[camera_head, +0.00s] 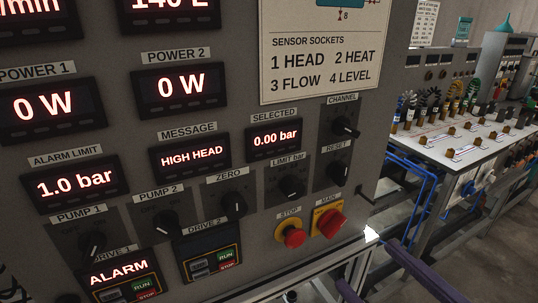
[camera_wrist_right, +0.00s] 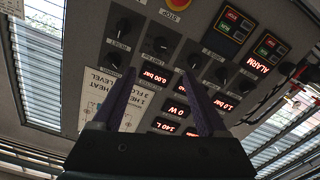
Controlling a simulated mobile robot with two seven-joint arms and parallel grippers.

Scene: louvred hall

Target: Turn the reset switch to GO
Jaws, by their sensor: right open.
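The reset switch (camera_head: 338,173) is a small black rotary knob on the right side of the grey control panel, under the RESET label and below the channel knob (camera_head: 345,128). Its setting and GO mark are too small to read. In the right wrist view the panel appears upside down, and the reset switch (camera_wrist_right: 123,26) is at the upper left. My right gripper (camera_head: 366,262) has two purple fingers, spread apart and empty, low and right of the main switch in the head view. It also shows in the wrist view (camera_wrist_right: 158,73), apart from the knob. My left gripper is not in view.
Near the reset switch are the limit knob (camera_head: 291,186), red stop button (camera_head: 291,237) and red main switch (camera_head: 330,222). The message display (camera_head: 189,158) reads HIGH HEAD; another display (camera_head: 118,272) reads ALARM. A bench with cables (camera_head: 470,137) stands right, beyond a gap.

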